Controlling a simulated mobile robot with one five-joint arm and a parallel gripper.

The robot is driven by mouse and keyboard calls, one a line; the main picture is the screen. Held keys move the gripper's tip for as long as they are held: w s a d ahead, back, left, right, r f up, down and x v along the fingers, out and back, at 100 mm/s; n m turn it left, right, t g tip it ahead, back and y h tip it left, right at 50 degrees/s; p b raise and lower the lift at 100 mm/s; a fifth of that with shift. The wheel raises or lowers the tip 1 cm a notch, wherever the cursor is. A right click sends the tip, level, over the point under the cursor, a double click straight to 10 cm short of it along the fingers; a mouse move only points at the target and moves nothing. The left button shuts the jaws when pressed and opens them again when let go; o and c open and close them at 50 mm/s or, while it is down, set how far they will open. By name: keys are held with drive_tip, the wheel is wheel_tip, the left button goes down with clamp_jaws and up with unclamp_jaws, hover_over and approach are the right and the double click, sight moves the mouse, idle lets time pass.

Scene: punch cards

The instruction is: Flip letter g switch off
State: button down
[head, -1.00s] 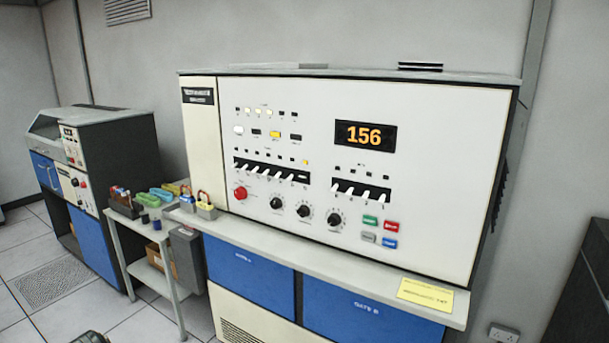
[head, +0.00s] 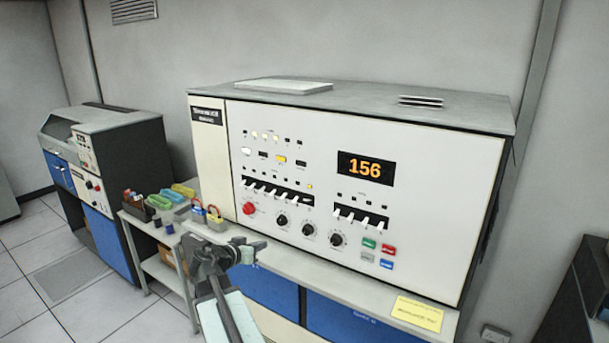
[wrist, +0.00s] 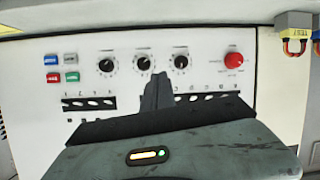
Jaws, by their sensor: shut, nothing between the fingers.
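The white console panel (head: 400,263) carries a left row of lettered switches (head: 275,190) with white levers. At the row's right end, a lamp (head: 310,186) glows yellow above the last position, whose lever looks different from the others. Letters are too small to read in the head view. My gripper (head: 262,245) is shut and empty, in front of and below the panel, apart from the switches. In the wrist view, which shows the panel upside down, my gripper (wrist: 158,78) covers the middle of the panel. Letters from A run leftward along the lettered row (wrist: 205,98); the g switch is hidden there.
A red knob (head: 249,208) and black dials (head: 308,229) sit below the lettered row. A second switch row (head: 360,215) and coloured buttons lie to its right. The desk ledge (head: 345,279) juts out below the panel. A small side table (head: 150,215) stands left.

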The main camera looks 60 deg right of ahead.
sight(307, 200)
drive_tip(key=s+d+r+m+h+p, duration=0.2)
drive_tip(key=s+d+r+h, duration=0.1)
drive_tip(key=d+r, duration=0.6)
wheel_tip(307, 200, up, 2)
drive_tip(key=shift+s+r+m, duration=0.1)
drive_tip(key=shift+s+m, duration=0.2)
drive_tip(key=shift+s, duration=0.55)
drive_tip(key=d, duration=0.6)
drive_tip(key=d+f, duration=0.1)
drive_tip(key=d, duration=0.3)
drive_tip(key=shift+a, duration=0.1)
